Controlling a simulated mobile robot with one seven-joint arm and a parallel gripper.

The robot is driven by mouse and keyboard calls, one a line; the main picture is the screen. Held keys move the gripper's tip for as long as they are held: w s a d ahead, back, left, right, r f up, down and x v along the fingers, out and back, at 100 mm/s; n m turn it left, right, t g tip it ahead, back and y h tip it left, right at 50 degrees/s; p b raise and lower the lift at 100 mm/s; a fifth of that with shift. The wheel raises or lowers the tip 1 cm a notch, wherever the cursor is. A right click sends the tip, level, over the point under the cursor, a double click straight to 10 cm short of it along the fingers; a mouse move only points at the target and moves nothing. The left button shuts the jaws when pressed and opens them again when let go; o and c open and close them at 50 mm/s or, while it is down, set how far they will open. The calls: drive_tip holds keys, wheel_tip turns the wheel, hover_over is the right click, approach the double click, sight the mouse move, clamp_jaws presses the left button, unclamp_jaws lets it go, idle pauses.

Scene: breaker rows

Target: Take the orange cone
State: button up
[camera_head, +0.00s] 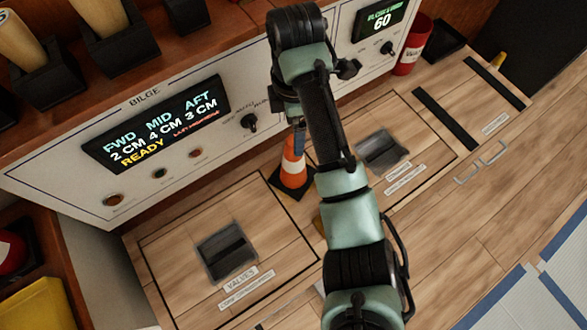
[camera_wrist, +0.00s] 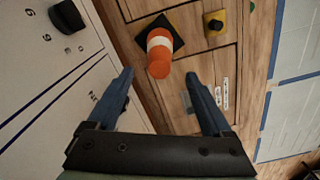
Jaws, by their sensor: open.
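The orange cone (camera_head: 294,166) has a white band and a black square base, and stands on the wooden floor by the white bilge panel. In the head view only a bit of a blue finger shows just above the cone.
The bilge panel (camera_head: 150,130) with a lit display and knobs rises behind the cone. Floor hatches with recessed grey handles (camera_head: 226,251) lie on both sides. A yellow block with a black button (camera_wrist: 215,23) is right of the cone in the wrist view. A red bin (camera_head: 414,45) stands farther right.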

sight(294, 161)
wheel_tip(294, 161, down, 6)
drive_tip(key=shift+a+r+b, duration=0.1)
drive_tip(key=shift+r+b, duration=0.05)
drive_tip(key=shift+b, duration=1.1)
drive_tip(key=shift+r, duration=0.1)
clamp_jaws()
idle(0.4)
